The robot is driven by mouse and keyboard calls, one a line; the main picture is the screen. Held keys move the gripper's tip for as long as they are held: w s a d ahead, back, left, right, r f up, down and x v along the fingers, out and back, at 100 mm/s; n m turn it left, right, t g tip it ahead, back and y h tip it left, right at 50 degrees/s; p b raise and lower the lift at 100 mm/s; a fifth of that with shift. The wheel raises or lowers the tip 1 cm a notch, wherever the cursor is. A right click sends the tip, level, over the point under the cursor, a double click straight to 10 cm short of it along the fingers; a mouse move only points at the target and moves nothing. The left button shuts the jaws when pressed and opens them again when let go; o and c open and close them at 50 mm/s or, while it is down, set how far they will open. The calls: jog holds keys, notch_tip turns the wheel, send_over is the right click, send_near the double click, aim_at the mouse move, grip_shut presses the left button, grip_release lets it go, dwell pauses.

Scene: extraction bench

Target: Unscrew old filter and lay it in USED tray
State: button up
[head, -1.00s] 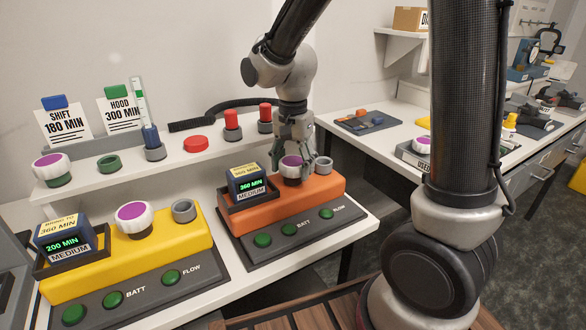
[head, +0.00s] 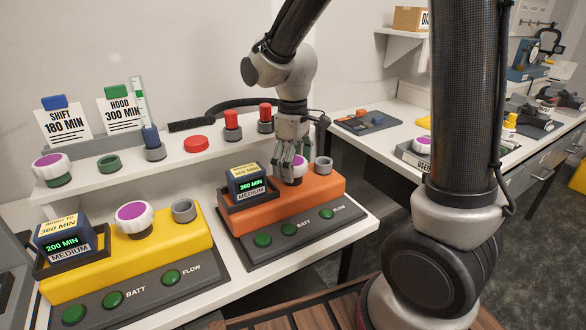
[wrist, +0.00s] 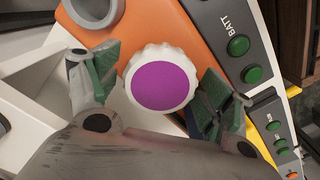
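A white ridged filter with a purple top (head: 294,166) sits on the orange unit (head: 318,194); it also shows in the wrist view (wrist: 161,82). My gripper (head: 287,172) points down over this filter. In the wrist view my gripper (wrist: 160,85) has its green-padded fingers on either side of the cap, spread apart, with small gaps showing. Contact lower down cannot be told. The USED tray (head: 416,160) stands on the right-hand bench, partly hidden by my own body, with a white and purple filter (head: 422,145) in it.
The yellow unit (head: 190,238) at left carries another purple-topped filter (head: 134,217). A grey ring port (head: 323,164) is close right of my gripper. The back shelf holds a red cap (head: 196,143) and red-topped posts. A gap separates the two benches.

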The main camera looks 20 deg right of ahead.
dwell(0.3)
jog(key=m, duration=2.1)
jog(key=shift+m, duration=0.3)
jog(key=shift+c, duration=0.4)
jog(key=c, duration=1.1)
jog(key=n, duration=0.4)
